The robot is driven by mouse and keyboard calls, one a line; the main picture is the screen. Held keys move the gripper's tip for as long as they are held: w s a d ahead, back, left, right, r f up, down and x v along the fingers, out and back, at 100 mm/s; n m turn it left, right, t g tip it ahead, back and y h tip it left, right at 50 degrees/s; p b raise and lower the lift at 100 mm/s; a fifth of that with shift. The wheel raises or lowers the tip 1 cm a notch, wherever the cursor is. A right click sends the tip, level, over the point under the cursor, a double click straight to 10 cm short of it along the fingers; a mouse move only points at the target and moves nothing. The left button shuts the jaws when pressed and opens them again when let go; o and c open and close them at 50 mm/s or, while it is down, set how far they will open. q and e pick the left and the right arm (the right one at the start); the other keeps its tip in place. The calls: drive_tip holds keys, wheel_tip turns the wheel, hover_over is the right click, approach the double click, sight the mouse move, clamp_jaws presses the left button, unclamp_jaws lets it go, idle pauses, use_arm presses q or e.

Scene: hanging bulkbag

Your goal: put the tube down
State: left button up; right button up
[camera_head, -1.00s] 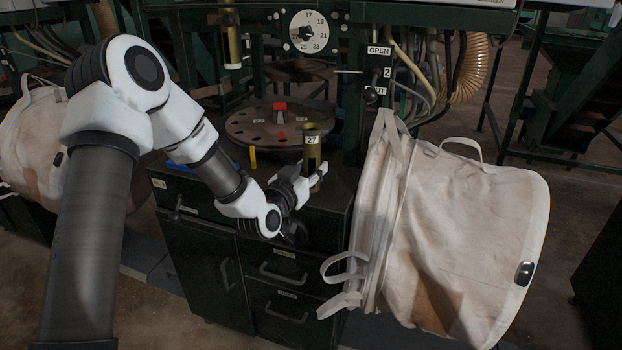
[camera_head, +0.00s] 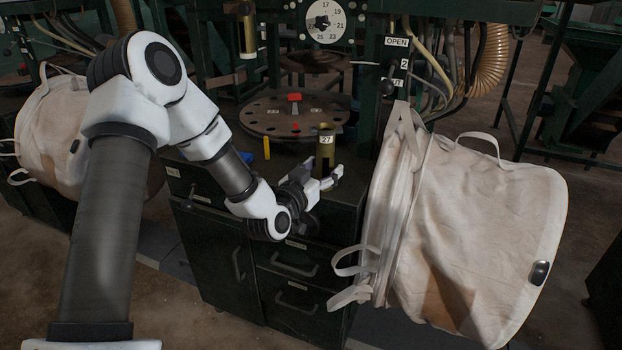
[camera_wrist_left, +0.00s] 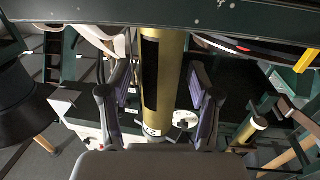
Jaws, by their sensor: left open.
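The tube (camera_head: 325,151) is a brass-coloured cylinder with a white label reading 27. It stands upright on the dark green cabinet top (camera_head: 346,193). My left gripper (camera_head: 334,178) is open at the tube's lower part. In the left wrist view the tube (camera_wrist_left: 170,65) runs between the two spread fingers of my left gripper (camera_wrist_left: 160,102), with a gap visible on each side. The tube's foot is partly hidden by the gripper in the head view. My right gripper is not in view.
A round plate with holes (camera_head: 290,120) and a red piece (camera_head: 294,98) lies behind the tube. A small yellow post (camera_head: 266,148) stands to the left. A large pale bulk bag (camera_head: 480,230) hangs close on the right; another bag (camera_head: 60,140) is at far left.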

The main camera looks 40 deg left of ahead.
use_arm(q)
drive_tip(key=s+d+p, duration=0.1)
drive_tip(key=s+p, duration=0.1)
drive_tip(key=s, duration=0.9)
drive_tip(key=s+d+f+m+g+h, duration=0.1)
drive_tip(key=s+d+f+g, duration=0.2)
drive_tip(key=f, duration=0.5)
drive_tip(key=s+d+f+m+g+h, duration=0.15)
drive_tip(key=d+f+g, duration=0.25)
drive_tip(key=f, duration=0.5)
drive_tip(key=s+d+f+n+g, duration=0.1)
drive_tip(key=s+d+f+g, duration=0.1)
drive_tip(key=s+f+g, duration=0.3)
drive_tip(key=s+d+f+g, duration=0.3)
drive_tip(key=s+f+g, duration=0.2)
drive_tip(key=s+f, duration=0.7)
drive_tip(key=s, duration=0.4)
drive_tip(key=shift+d+f+n+g+y+b, duration=0.3)
drive_tip(key=shift+d+f+n+g+y, duration=0.05)
drive_tip(key=shift+f+g, duration=0.05)
